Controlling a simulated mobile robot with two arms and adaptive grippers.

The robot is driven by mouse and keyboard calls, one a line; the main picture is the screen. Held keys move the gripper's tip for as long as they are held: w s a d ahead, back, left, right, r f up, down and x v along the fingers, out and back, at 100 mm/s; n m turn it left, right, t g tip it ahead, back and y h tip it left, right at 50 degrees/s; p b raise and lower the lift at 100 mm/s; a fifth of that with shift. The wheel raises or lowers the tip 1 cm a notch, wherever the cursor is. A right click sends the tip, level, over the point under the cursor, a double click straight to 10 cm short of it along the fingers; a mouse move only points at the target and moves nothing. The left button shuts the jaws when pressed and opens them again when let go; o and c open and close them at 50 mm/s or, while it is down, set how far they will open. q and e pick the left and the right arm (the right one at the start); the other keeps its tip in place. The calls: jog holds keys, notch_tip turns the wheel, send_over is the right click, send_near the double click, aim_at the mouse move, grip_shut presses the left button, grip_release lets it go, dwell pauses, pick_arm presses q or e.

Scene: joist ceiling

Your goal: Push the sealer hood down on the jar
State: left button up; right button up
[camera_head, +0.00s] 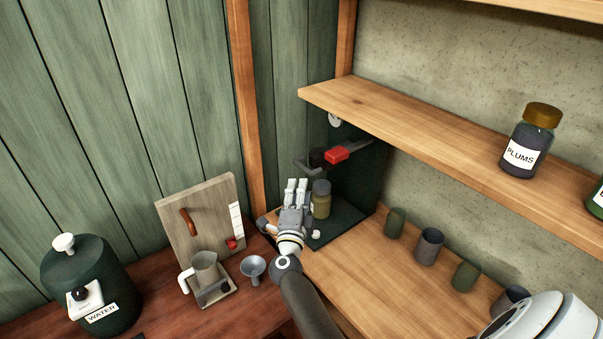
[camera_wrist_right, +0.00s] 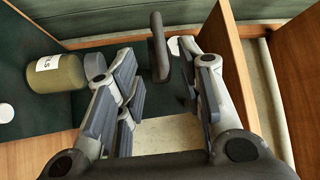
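The sealer stands in the back corner, with a dark green back plate (camera_head: 350,185), a red block (camera_head: 336,155) and a dark bar (camera_head: 303,165). A jar (camera_head: 321,203) with a grey lid stands upright on its dark base. My right gripper (camera_head: 296,185) is just left of the jar, its fingers pointing up towards the bar. In the right wrist view the fingers (camera_wrist_right: 168,65) are spread and empty; a dark upright bar (camera_wrist_right: 160,48) shows between or beyond them, contact unclear. The labelled jar (camera_wrist_right: 58,74) lies left of them in that view. My left gripper is out of view.
Several dark cups (camera_head: 430,246) stand on the wooden counter (camera_head: 365,275) at right. A shelf (camera_head: 420,115) with a PLUMS jar (camera_head: 526,142) runs above. A funnel (camera_head: 253,268), a jug (camera_head: 205,270) and a WATER container (camera_head: 92,280) stand at left.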

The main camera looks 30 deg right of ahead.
jog(key=f+b+x, duration=0.1)
jog(key=b+x, duration=0.1)
jog(key=x, duration=0.6)
jog(key=shift+r, duration=0.4)
grip_shut()
